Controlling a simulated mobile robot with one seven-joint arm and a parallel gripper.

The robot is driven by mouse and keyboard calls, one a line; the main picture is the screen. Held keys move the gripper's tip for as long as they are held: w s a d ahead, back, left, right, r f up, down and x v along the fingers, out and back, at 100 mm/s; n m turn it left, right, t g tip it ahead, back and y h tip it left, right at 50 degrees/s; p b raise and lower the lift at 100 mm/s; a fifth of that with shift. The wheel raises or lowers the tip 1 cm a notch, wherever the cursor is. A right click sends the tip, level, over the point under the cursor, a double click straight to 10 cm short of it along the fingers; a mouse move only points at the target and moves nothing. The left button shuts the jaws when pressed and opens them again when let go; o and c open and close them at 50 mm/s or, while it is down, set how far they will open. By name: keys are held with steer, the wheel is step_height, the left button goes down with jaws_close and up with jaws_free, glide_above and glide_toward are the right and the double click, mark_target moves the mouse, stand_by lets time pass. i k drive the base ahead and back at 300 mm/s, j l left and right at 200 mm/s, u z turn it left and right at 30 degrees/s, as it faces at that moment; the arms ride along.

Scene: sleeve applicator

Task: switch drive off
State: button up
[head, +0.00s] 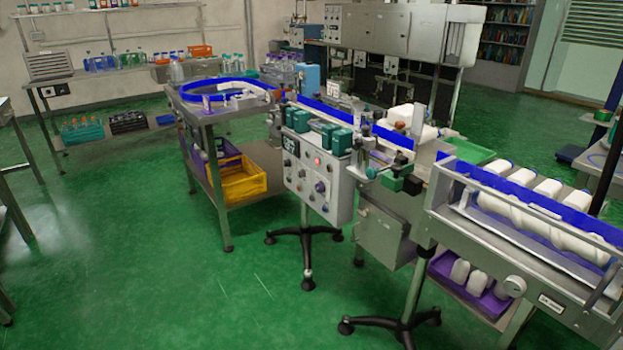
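A pale grey control box (341,197) stands on a black-footed post near the middle of the head view. Its front carries a dark display (293,151), a red button or lamp (318,161) that looks lit, a dark round knob (320,187) and several smaller controls. The labels are too small to read, so I cannot tell which control is the drive switch or how it is set. My gripper is not in view.
A conveyor with blue rails (381,134) runs behind the box to a tray of white bottles (547,187) at right. A steel table (209,109) with a yellow crate (244,183) stands left of the box. The green floor (180,290) in front is clear.

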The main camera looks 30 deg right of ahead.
mark_target(321, 187)
steer(key=i+j+z, duration=0.15)
steer(key=i+z, duration=0.25)
steer(key=i+j+z, duration=0.4)
steer(key=i, duration=0.2)
steer(key=i+j+z, duration=0.85)
steer(key=k, duration=0.05)
